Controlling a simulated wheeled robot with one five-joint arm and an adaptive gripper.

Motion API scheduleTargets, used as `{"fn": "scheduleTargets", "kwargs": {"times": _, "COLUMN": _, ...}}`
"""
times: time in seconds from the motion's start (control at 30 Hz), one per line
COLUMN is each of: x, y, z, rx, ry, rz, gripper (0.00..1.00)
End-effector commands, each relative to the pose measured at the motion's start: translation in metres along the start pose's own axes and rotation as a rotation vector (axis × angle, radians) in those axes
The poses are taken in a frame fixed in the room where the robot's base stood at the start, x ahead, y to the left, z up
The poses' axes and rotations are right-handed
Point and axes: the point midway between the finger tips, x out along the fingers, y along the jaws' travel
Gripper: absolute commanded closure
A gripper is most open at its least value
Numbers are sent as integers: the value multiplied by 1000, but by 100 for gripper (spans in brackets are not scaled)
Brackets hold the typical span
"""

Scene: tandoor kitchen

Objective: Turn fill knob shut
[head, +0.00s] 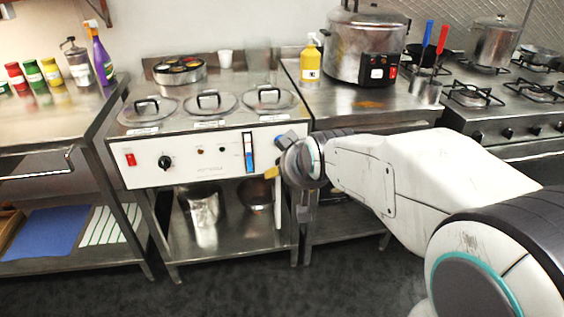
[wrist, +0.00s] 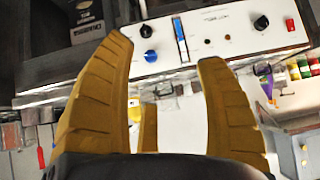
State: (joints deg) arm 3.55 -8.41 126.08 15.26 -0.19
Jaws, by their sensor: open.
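The white control panel (head: 208,160) of the steam counter bears a blue knob (wrist: 150,56) and a black knob (wrist: 147,31), close together beside the level gauge (wrist: 180,40). Which is the fill knob I cannot tell by label. In the wrist view, which looks upside down, both knobs show between my open yellow fingers, beyond the tips. My gripper (wrist: 166,50) is empty. In the head view my gripper (head: 273,164) is at the panel's right end, mostly hidden by my wrist; the gauge (head: 248,152) is just left of it. Contact with a knob is not visible.
Another black knob (head: 165,162) and a red switch (head: 130,160) are on the panel's left. Lidded wells (head: 209,101) top the counter. A yellow bottle (head: 310,62) and large cooker (head: 366,45) stand right. A pot (head: 203,205) is on the shelf below.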

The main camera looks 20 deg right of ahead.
Motion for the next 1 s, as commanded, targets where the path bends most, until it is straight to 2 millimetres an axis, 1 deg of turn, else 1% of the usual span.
{"fn": "scheduleTargets", "kwargs": {"times": 0.03, "x": 34, "y": 3, "z": 4, "rx": 6, "ry": 44, "rz": 6, "gripper": 34}}
{"fn": "scheduleTargets", "kwargs": {"times": 0.1, "x": 63, "y": 7, "z": -7, "rx": 11, "ry": 116, "rz": 12, "gripper": 34}}
{"fn": "scheduleTargets", "kwargs": {"times": 0.17, "x": 87, "y": 11, "z": -16, "rx": 15, "ry": 178, "rz": 18, "gripper": 34}}
{"fn": "scheduleTargets", "kwargs": {"times": 0.2, "x": 102, "y": 14, "z": -21, "rx": 17, "ry": 219, "rz": 22, "gripper": 34}}
{"fn": "scheduleTargets", "kwargs": {"times": 0.27, "x": 126, "y": 18, "z": -28, "rx": 21, "ry": 281, "rz": 29, "gripper": 34}}
{"fn": "scheduleTargets", "kwargs": {"times": 0.3, "x": 141, "y": 21, "z": -33, "rx": 24, "ry": 321, "rz": 34, "gripper": 34}}
{"fn": "scheduleTargets", "kwargs": {"times": 0.4, "x": 176, "y": 28, "z": -42, "rx": 28, "ry": 420, "rz": 44, "gripper": 34}}
{"fn": "scheduleTargets", "kwargs": {"times": 0.5, "x": 206, "y": 36, "z": -48, "rx": 32, "ry": 512, "rz": 55, "gripper": 34}}
{"fn": "scheduleTargets", "kwargs": {"times": 0.6, "x": 229, "y": 43, "z": -53, "rx": 34, "ry": 591, "rz": 65, "gripper": 34}}
{"fn": "scheduleTargets", "kwargs": {"times": 0.7, "x": 247, "y": 48, "z": -55, "rx": 35, "ry": 653, "rz": 72, "gripper": 34}}
{"fn": "scheduleTargets", "kwargs": {"times": 0.8, "x": 258, "y": 52, "z": -57, "rx": 35, "ry": 700, "rz": 77, "gripper": 34}}
{"fn": "scheduleTargets", "kwargs": {"times": 1.0, "x": 268, "y": 55, "z": -61, "rx": 36, "ry": 747, "rz": 83, "gripper": 34}}
